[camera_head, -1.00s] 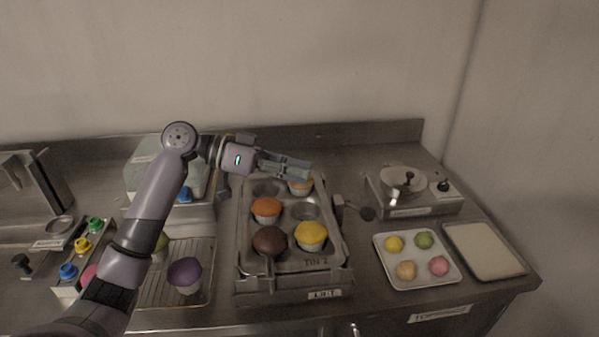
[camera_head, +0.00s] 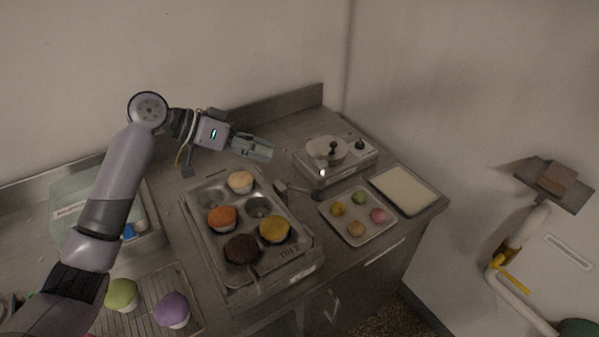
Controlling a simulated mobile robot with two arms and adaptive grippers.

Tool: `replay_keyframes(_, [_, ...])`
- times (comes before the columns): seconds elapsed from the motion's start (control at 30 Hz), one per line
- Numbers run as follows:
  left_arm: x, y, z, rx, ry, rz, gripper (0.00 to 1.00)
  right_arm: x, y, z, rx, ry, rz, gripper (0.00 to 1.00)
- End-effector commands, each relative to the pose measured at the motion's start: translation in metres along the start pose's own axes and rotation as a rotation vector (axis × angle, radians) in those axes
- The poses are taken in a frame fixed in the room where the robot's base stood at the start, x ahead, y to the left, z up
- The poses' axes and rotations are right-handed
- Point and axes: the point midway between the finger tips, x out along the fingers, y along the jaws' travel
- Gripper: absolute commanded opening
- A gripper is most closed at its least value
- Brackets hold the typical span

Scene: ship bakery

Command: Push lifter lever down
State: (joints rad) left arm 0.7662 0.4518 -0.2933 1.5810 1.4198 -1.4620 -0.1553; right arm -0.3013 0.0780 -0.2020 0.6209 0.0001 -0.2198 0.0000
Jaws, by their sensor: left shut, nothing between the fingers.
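The lifter lever (camera_head: 300,190) sticks out from the right side of the muffin lifter (camera_head: 293,278), with a dark knob (camera_head: 318,194) at its end. The lifter carries a muffin tin (camera_head: 212,242) with orange, dark brown, yellow and pale muffins, and some empty cups. My left gripper (camera_head: 268,151) is shut and empty. It is up and behind the lever in the picture, beyond the pale muffin (camera_head: 241,181), with its fingers pointing right. It looks apart from the lever. My right gripper is not in view.
A wire rack (camera_head: 148,307) holds green and purple muffins at front left. The counter ends at the right.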

Motion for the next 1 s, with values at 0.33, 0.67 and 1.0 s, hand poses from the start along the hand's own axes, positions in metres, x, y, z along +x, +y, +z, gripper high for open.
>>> replay_keyframes(0.33, [0.011,0.001,-0.001,-0.001,-0.001,0.004,0.0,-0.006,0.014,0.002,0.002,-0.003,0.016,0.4])
replay_keyframes(0.67, [0.076,0.003,-0.003,-0.004,0.0,0.005,0.0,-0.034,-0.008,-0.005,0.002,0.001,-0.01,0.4])
replay_keyframes(1.0, [0.12,0.001,0.021,-0.002,0.0,0.001,0.0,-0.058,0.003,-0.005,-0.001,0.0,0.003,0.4])
